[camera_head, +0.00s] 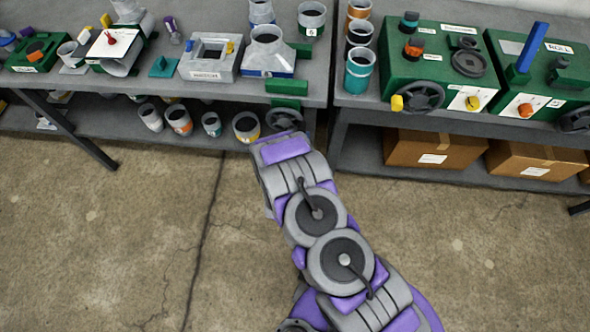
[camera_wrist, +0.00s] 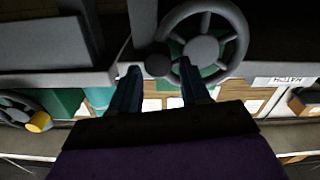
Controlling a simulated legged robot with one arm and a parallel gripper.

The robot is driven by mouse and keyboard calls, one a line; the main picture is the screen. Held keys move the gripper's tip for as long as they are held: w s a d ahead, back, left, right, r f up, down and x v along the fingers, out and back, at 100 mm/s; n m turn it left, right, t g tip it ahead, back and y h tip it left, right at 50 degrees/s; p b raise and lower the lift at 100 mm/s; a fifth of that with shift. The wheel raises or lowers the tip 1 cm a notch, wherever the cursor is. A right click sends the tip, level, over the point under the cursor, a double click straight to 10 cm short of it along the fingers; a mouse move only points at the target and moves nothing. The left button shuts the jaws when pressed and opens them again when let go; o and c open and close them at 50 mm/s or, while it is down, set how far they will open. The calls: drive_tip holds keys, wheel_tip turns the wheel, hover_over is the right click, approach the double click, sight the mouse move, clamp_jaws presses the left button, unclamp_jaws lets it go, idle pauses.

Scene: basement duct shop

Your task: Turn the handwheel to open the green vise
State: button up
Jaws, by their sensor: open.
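The green vise (camera_head: 287,88) sits at the right front edge of the left bench in the head view. Its dark handwheel (camera_head: 284,118) hangs in front of the bench edge, partly hidden by my arm. In the wrist view the spoked grey handwheel (camera_wrist: 201,46) is at the top, with a dark round knob (camera_wrist: 158,66) on its rim. My gripper (camera_wrist: 159,68) has its two fingers apart. In the picture the knob lies between the fingertips, and the right finger overlaps the lower wheel. I cannot tell whether either finger touches. The fingers are hidden in the head view.
Left bench (camera_head: 170,88) carries a grey block (camera_head: 212,57), pipe fittings and small tools. Right bench (camera_head: 360,100) carries green machines, one with a yellow-knobbed handwheel (camera_head: 418,97). Cardboard boxes (camera_head: 432,148) fill its lower shelf. Concrete floor (camera_head: 110,240) is open on both sides of my arm.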

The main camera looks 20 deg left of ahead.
drive_tip(key=v, duration=1.4)
drive_tip(key=shift+p, duration=0.35)
drive_tip(key=shift+w+f, duration=0.1)
drive_tip(key=shift+w, duration=0.05)
